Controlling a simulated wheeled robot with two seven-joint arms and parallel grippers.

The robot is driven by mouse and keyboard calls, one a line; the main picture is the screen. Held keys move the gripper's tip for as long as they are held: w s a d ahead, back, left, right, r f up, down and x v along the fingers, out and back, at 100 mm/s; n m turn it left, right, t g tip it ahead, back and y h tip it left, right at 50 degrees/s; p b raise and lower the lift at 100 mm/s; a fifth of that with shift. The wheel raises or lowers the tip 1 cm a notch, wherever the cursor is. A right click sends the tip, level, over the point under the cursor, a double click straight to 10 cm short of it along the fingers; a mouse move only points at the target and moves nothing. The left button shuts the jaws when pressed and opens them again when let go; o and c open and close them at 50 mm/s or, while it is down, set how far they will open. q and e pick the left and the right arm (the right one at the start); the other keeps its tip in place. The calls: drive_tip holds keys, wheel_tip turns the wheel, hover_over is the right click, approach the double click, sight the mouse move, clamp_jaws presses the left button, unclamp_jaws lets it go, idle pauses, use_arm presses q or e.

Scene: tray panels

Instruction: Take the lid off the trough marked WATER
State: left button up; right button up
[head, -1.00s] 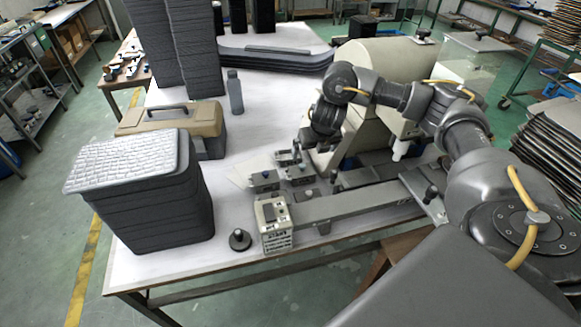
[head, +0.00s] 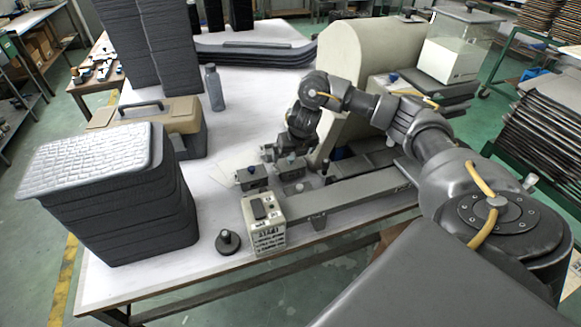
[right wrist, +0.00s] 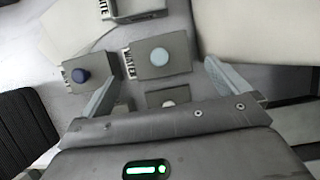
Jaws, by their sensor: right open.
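The WATER trough (right wrist: 175,64) is a small grey box whose lid carries a light blue round knob (right wrist: 160,57). Its label reads WATER along its left side in the right wrist view. In the head view the trough (head: 292,170) stands on the table below my right gripper (head: 286,155). In the wrist view the right gripper (right wrist: 160,76) is open and empty, its fingers on either side of the trough in the picture. I cannot tell how high above it they are. The lid appears to be on. My left gripper is not in view.
Similar boxes crowd the trough: one with a dark blue knob (right wrist: 80,75), one with a pale knob (right wrist: 168,103), another (right wrist: 145,8) at the top. Beside them are a labelled box (head: 264,225), a black knobbed weight (head: 228,242), a bottle (head: 214,88) and stacked dark trays (head: 130,215).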

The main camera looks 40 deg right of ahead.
sight(292, 160)
drive_tip(key=shift+x, duration=2.55)
drive_tip(key=shift+s, duration=0.15)
drive_tip(key=shift+c, duration=0.2)
drive_tip(key=shift+f, duration=0.1)
drive_tip(key=c, duration=0.8)
drive_tip(key=shift+s, duration=0.1)
